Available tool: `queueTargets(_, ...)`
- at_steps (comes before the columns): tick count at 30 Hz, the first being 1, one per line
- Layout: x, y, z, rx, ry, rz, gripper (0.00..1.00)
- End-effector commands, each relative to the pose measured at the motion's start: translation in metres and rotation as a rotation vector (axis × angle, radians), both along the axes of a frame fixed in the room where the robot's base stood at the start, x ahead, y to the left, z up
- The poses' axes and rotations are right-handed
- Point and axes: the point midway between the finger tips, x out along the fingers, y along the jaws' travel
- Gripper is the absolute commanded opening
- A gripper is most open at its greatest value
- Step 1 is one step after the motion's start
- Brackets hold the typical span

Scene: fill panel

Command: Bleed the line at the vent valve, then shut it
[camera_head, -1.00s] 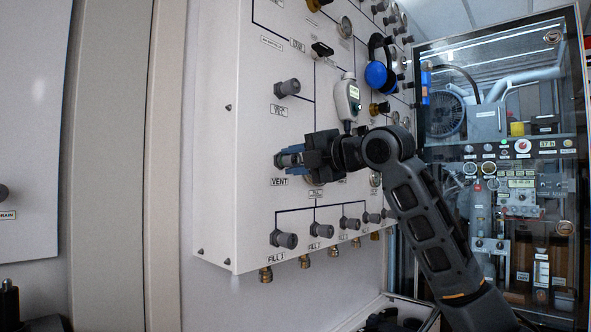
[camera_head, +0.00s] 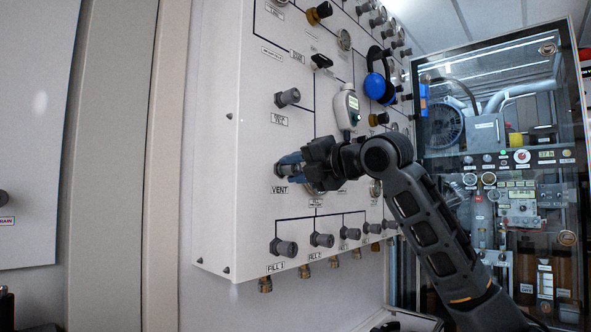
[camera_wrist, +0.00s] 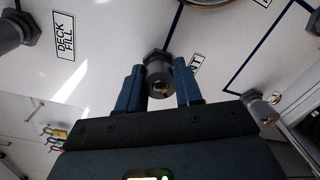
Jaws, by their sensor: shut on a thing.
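The vent valve is a grey round knob on the white panel (camera_head: 240,215), above the VENT label (camera_head: 280,190). My gripper (camera_head: 288,166) is at that knob, its blue fingers on either side of it. The head view hides most of the knob behind the fingers. In the wrist view the vent knob (camera_wrist: 159,78) sits between the two blue fingertips, with its hex base against the panel. The fingers are shut on the knob. The VENT label is partly hidden by the right finger in the wrist view.
A grey knob (camera_head: 288,97) is above the vent and the FILL 1 knob (camera_head: 284,247) is below, in a row of several. A white handheld meter (camera_head: 346,108) and blue ear defenders (camera_head: 376,84) hang to the right. A glass-fronted cabinet (camera_head: 500,130) stands at the right.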

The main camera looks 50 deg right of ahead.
Motion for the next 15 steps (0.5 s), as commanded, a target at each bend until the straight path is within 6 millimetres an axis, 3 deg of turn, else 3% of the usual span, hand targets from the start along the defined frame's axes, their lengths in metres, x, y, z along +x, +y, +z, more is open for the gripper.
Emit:
queueTargets(2,0.0000,0.0003,0.0004,0.000,-0.001,0.001,0.04)
queueTargets(3,0.0000,0.0003,0.0004,0.000,-0.001,0.001,0.36)
queueTargets(10,0.0000,0.0004,0.0002,0.001,-0.001,0.000,0.58)
queueTargets(15,0.0000,0.0003,0.0001,0.001,-0.001,0.000,0.59)
